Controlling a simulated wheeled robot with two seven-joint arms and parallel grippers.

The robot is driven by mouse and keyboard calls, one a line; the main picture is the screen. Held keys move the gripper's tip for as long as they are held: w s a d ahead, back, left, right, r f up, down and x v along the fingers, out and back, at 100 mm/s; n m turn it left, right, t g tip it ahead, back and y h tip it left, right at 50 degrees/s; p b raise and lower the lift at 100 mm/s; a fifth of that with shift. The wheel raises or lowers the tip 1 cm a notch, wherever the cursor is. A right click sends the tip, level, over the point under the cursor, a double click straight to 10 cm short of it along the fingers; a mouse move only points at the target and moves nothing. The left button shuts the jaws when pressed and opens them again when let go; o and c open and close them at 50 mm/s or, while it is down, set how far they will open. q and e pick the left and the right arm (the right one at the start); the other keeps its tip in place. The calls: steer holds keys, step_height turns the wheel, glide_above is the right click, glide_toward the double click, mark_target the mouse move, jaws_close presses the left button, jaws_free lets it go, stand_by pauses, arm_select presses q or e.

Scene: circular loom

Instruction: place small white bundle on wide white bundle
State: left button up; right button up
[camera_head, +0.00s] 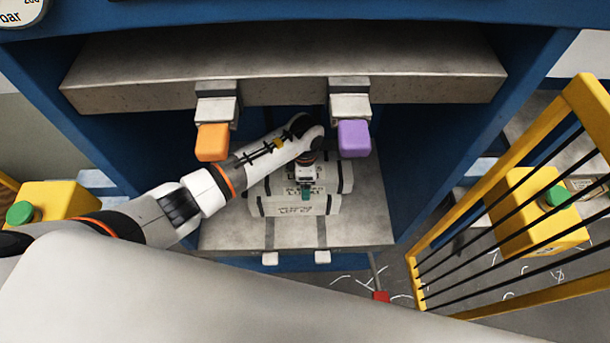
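White bundles with dark printing and dark straps lie on the grey platform (365,222) inside the blue press. One white printed face (268,207) shows at the front, and another white bundle surface (333,177) shows just behind and above it. I cannot tell for sure which is the small bundle and which the wide one, or whether they are apart. My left arm reaches in from the left, and my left gripper (305,188) points down over the bundles, at or just above them. Its fingers are too small and covered to read. My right gripper is out of view.
A thick grey plate (285,65) hangs above, with an orange block (212,142) and a purple block (354,138) on brackets at its front. Blue walls close both sides. A yellow barred gate (510,200) stands at right. The platform's right side is bare.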

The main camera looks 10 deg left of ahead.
arm_select(q)
step_height(320, 180, up, 8)
steer(key=p, duration=0.5)
steer(key=shift+f, duration=0.35)
